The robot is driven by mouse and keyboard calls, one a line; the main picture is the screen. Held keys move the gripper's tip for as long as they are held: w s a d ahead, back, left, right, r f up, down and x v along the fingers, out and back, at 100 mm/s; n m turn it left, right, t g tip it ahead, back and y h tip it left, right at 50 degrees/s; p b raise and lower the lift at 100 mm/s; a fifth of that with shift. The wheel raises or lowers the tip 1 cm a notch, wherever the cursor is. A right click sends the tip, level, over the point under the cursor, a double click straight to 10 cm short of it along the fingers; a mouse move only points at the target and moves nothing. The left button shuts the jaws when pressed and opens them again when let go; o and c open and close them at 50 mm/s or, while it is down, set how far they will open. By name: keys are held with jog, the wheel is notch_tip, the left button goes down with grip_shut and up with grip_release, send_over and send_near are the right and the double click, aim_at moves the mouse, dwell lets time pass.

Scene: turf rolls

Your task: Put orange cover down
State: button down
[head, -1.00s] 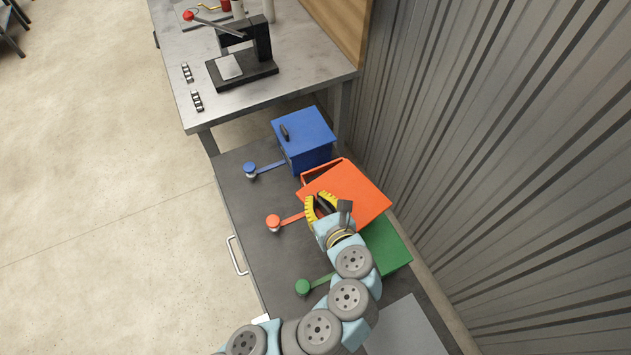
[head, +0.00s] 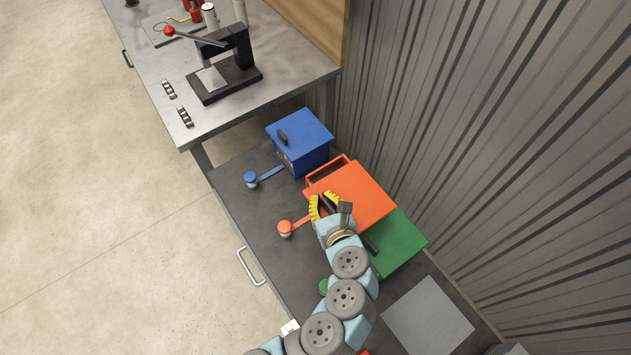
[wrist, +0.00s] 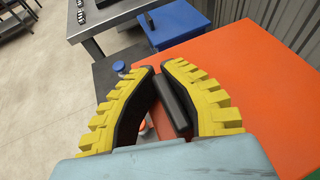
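The orange cover (head: 355,190) is a flat square lid with a black bar handle, which shows in the wrist view (wrist: 172,100). In the head view it sits over the orange box (head: 318,174), offset toward the near right, so the box's far rim shows. I cannot tell whether the cover touches the box. My gripper (head: 327,203) is at the cover's near-left part. Its yellow fingers come together around the handle, with tips close together in the wrist view (wrist: 158,70). Most of the orange box is hidden under the cover.
A blue box (head: 303,138) with its lid on stands beyond, and a green box (head: 400,243) stands nearer, partly behind my arm. An orange knob on an arm (head: 286,228) sticks out to the left. A corrugated wall (head: 480,150) bounds the right. The dark bench (head: 240,205) is clear at left.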

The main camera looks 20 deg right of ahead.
aim_at(320, 182)
jog(key=b+x, duration=0.1)
jog(key=x, duration=0.1)
jog(key=d+b+x, duration=0.1)
jog(key=x, duration=0.2)
jog(key=b+x, duration=0.1)
jog(key=x, duration=0.2)
jog(key=shift+d+f+b, duration=0.15)
jog(key=shift+d+b, duration=0.15)
jog(key=w+f, duration=0.2)
jog(key=w+d+f, duration=0.1)
jog(key=w+f, duration=0.1)
jog(key=shift+f+b, duration=0.25)
jog(key=shift+b, duration=0.05)
jog(key=shift+w+d+f, duration=0.1)
jog(key=shift+w+f, duration=0.1)
jog(key=shift+f, duration=0.6)
jog(key=shift+w+f, duration=0.2)
jog(key=shift+f, duration=0.55)
jog(key=shift+w+d+f, duration=0.1)
jog(key=shift+w+f, duration=0.1)
jog(key=shift+f, duration=0.6)
jog(key=c, duration=1.2)
grip_release()
jog(key=shift+c, duration=0.2)
jog(key=shift+s+a+r, duration=0.1)
jog(key=shift+s+r, duration=0.2)
jog(key=shift+s, duration=0.25)
jog(key=v, duration=1)
jog(key=shift+s, duration=0.4)
